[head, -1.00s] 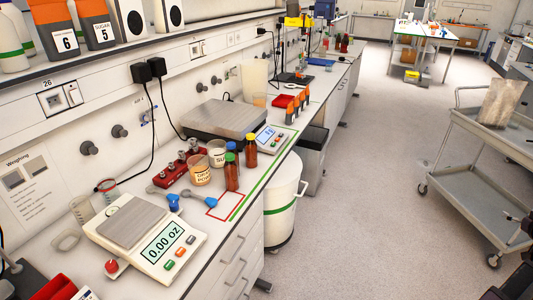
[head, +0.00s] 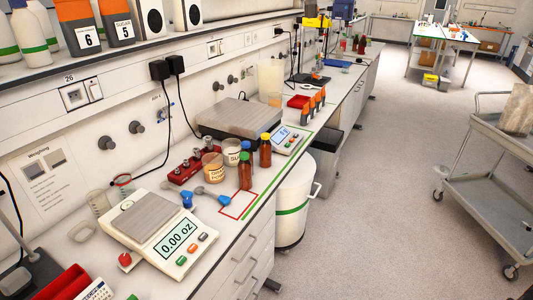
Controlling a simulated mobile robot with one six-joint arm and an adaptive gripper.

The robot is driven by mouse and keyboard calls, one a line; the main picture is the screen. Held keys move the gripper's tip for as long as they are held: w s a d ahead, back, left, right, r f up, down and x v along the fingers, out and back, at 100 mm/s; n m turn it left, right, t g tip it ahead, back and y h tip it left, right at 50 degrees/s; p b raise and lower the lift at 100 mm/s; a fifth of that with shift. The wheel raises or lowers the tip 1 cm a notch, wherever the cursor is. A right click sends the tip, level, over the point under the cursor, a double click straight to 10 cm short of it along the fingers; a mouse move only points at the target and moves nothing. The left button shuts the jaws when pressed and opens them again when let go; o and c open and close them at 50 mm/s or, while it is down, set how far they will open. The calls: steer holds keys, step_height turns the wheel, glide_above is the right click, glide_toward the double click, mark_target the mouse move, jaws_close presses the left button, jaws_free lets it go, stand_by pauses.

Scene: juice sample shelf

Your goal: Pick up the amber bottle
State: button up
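Two amber bottles stand upright and close together on the white bench in the head view. One amber bottle with a green cap (head: 245,172) is nearer to me. The other amber bottle with a yellow-orange cap (head: 265,152) stands just behind it to the right. A blue cap (head: 246,146) shows behind the green-capped bottle, and what is below it is mostly hidden. The task does not tell these bottles apart. My gripper is not in view.
A red outlined square (head: 238,206) on the bench in front of the bottles is empty. A scale (head: 160,232) reading 0.00 oz stands at the front left. Labelled cups (head: 212,168) stand left of the bottles. A white bin (head: 293,205) and grey trolley (head: 480,190) stand on the floor.

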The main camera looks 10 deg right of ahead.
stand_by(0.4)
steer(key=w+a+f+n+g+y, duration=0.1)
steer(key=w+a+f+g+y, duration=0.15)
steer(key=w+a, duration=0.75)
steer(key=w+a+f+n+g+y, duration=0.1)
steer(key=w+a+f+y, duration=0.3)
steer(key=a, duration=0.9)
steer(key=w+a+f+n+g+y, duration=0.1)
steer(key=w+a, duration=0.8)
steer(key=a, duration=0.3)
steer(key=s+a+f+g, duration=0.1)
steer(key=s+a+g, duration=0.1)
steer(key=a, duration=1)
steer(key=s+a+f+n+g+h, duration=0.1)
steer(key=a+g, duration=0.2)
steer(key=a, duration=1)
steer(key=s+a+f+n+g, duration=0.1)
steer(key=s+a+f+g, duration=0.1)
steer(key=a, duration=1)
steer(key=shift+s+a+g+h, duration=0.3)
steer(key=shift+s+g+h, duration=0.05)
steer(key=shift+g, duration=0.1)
